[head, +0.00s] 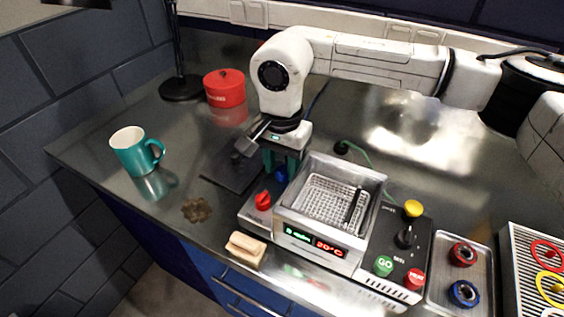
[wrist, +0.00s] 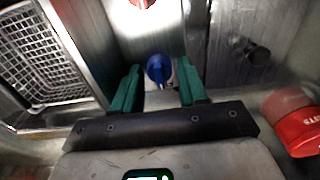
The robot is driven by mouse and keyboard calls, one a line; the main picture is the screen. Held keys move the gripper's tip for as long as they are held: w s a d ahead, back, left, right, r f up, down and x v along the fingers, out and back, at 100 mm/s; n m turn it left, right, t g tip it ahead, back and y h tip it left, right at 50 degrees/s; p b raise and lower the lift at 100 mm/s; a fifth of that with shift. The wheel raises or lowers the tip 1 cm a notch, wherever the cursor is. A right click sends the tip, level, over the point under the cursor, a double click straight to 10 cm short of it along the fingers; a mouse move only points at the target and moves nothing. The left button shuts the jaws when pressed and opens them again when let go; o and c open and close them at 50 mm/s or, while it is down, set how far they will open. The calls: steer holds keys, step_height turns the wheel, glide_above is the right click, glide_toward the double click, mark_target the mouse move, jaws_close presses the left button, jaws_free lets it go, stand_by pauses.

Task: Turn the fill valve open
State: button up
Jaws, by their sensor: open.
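A blue knob (head: 280,174), which looks like the fill valve, sits at the back left of the ultrasonic-type bath unit (head: 320,239). In the wrist view the blue knob (wrist: 159,69) lies between the tips of my two green fingers, with a gap on both sides. My gripper (head: 281,160) is open and points down over it; the wrist view shows my gripper (wrist: 158,85) too. I cannot tell whether the fingers reach down around the knob. A red knob (head: 263,200) is nearer the front of the same unit; it shows at the wrist view's top edge (wrist: 143,3).
The wire basket (head: 328,197) is in the bath, right of my gripper. A dark plate (head: 233,168) lies to the left. A red tin (head: 224,88), a teal mug (head: 133,152) and a wooden block (head: 245,249) stand on the bench. A control box (head: 400,250) is at right.

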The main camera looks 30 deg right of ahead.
steer(key=shift+f, duration=0.2)
steer(key=c, duration=0.8)
steer(key=shift+o, duration=0.2)
